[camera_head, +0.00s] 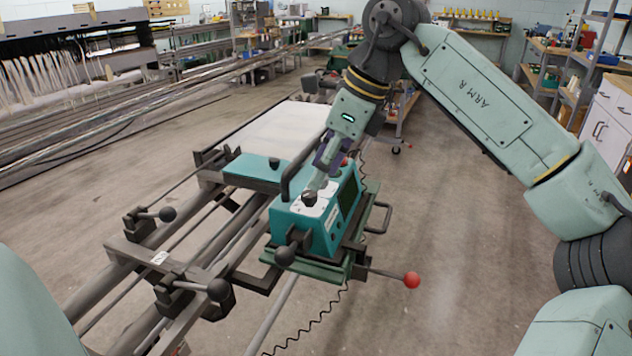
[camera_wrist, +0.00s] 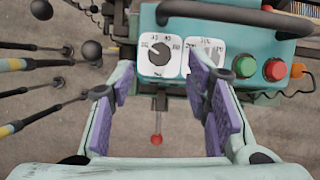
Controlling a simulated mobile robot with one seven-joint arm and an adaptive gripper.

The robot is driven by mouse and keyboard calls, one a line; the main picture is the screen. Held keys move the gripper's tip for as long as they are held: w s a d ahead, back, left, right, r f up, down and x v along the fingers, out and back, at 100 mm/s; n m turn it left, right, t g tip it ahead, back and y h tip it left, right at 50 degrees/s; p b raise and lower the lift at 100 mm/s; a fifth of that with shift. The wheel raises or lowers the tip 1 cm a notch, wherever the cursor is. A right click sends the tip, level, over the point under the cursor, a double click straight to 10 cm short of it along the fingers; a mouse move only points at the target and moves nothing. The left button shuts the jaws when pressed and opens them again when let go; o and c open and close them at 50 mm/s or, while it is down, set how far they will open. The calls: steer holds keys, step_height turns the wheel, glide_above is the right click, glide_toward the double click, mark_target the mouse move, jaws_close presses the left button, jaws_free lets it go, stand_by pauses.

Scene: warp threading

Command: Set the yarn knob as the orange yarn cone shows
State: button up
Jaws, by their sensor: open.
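A teal control box (camera_head: 318,232) carries a dark round knob (camera_head: 309,198) on a white dial plate. In the wrist view the knob (camera_wrist: 158,51) shows with small marks around it, too small to read surely; its light pointer line seems to face upper left. A second white plate (camera_wrist: 207,47) beside it is partly hidden by my right finger. My gripper (camera_head: 319,181) is over the box top, close to the knob. In the wrist view my gripper (camera_wrist: 163,78) is open and empty, its purple-padded fingers apart, below and either side of the knob. I cannot make out an orange yarn cone.
A green button (camera_wrist: 243,67), a red button (camera_wrist: 274,69) and a small orange part (camera_wrist: 298,70) sit right of the plates. A dark bar handle (camera_wrist: 222,17) arches over the box. A red-ended lever (camera_head: 411,280) sticks out to the right. Floor is clear at right.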

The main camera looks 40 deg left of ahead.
steer(key=v, duration=0.7)
steer(key=shift+r, duration=0.3)
steer(key=shift+d, duration=0.1)
